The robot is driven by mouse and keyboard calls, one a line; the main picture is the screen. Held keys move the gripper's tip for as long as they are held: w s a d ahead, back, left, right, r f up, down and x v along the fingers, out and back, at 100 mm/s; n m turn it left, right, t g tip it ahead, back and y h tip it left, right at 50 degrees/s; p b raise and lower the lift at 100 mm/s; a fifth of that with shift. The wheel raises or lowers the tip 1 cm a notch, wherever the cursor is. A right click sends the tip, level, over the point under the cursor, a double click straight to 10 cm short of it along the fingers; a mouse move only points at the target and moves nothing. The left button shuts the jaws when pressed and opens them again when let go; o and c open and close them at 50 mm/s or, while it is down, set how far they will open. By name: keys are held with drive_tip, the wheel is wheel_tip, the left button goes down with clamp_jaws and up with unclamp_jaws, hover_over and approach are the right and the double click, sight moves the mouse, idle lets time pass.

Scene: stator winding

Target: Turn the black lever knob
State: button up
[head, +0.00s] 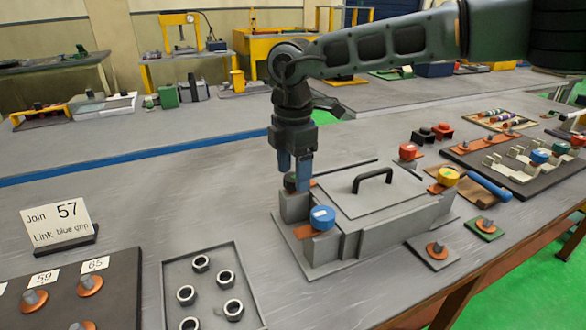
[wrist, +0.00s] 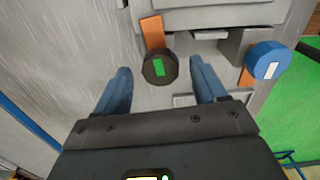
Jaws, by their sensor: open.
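The black lever knob (wrist: 160,69) is round with a green mark on top, at the end of an orange-brown lever (wrist: 152,31). My gripper (wrist: 163,82) is open, with one blue finger on each side of the knob in the wrist view and gaps visible. In the head view my gripper (head: 296,183) points straight down over the left rear corner of the grey housing (head: 385,222). The knob (head: 290,182) is partly hidden there by the fingers. I cannot tell whether the fingers reach down to the knob's height.
A blue knob (head: 322,218) is close by, at the housing's front left corner. A black handle (head: 372,180) rises from the lid. Red (head: 408,151) and yellow (head: 448,176) knobs are at the right. A tray of nuts (head: 212,290) and a sign (head: 57,222) stand left.

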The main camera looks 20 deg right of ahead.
sight(293, 177)
wheel_tip(293, 177, up, 8)
drive_tip(key=shift+f+b, duration=0.2)
drive_tip(key=shift+b, duration=0.15)
idle(0.4)
